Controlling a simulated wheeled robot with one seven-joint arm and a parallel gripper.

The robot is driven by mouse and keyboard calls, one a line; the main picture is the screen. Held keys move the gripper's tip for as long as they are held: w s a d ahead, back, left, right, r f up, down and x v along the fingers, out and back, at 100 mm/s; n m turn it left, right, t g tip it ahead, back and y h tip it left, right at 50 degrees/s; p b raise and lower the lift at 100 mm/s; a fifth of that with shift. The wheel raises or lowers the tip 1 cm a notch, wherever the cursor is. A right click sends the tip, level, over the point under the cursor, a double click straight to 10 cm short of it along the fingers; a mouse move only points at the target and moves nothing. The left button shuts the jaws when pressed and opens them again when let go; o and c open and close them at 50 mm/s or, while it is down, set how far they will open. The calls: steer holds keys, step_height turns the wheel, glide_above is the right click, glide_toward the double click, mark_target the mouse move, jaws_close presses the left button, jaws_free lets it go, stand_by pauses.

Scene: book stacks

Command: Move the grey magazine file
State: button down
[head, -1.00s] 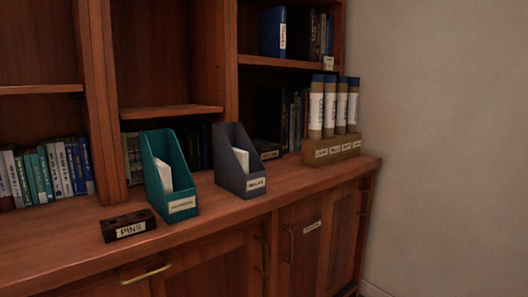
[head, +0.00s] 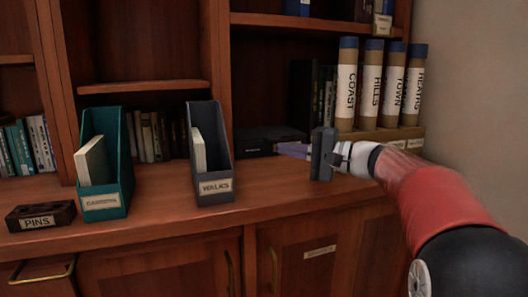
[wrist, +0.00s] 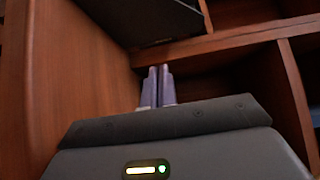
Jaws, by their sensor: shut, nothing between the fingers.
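The grey magazine file (head: 212,160) stands upright on the wooden counter in the head view. It has a "WALKS" label on its front and pale papers inside. My gripper (head: 282,149) reaches in from the right, to the right of the grey file and apart from it, with its fingers pointing left. In the wrist view the two purple-grey fingers (wrist: 158,86) are together with nothing between them. The grey file cannot be made out in the wrist view.
A teal magazine file (head: 105,165) stands left of the grey one. A dark "PINS" block (head: 40,217) sits at far left. Several labelled tubes (head: 372,85) stand in a wooden holder at right. A dark box (head: 262,141) lies behind. Counter between the two files is clear.

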steer(key=p+x, duration=0.1)
steer(key=x, duration=0.8)
steer(key=shift+s, duration=0.15)
steer(key=a, duration=0.3)
steer(key=shift+s+a, duration=0.2)
steer(key=shift+s, duration=0.2)
steer(key=shift+s+a, duration=0.1)
steer(key=shift+a, duration=0.3)
steer(key=shift+f, duration=0.1)
steer(key=shift+s+a+f+b, duration=0.1)
steer(key=shift+a+b, duration=0.25)
steer(key=s+a+b, duration=0.1)
steer(key=a, duration=0.2)
steer(key=s+a+b, duration=0.1)
steer(key=a+b, duration=0.1)
steer(key=a, duration=0.2)
steer(key=s+a+b, duration=0.1)
steer(key=a+b, duration=0.1)
steer(key=a, duration=0.2)
steer(key=shift+s+a, duration=0.1)
steer(key=shift+s, duration=0.05)
steer(key=shift+a, duration=0.3)
steer(key=shift+d, duration=0.1)
